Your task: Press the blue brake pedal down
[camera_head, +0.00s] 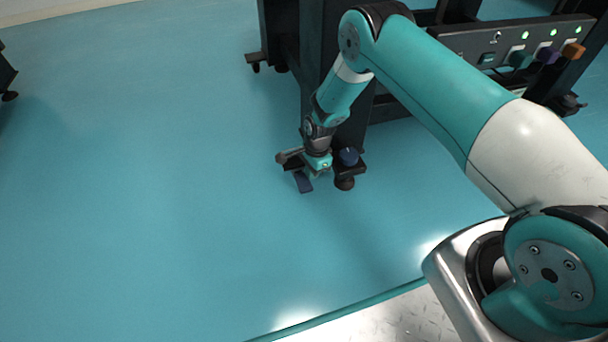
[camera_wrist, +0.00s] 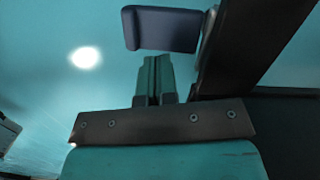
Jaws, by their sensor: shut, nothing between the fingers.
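The blue brake pedal (camera_head: 304,183) is a small dark blue plate low by the floor, at the foot of the optical table's dark leg. It also shows in the wrist view as a rounded dark blue pad (camera_wrist: 160,29) at the top centre. My gripper (camera_head: 315,174) points down beside the pedal in the head view. In the wrist view my gripper's fingers (camera_wrist: 156,62) are together and empty, with their tips just below the pedal's lower edge in the picture. I cannot tell whether they touch it.
A dark table leg (camera_wrist: 235,60) runs close to the right of the pedal. A switch panel (camera_head: 515,45) is at upper right. The teal floor (camera_head: 140,190) on the left is clear.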

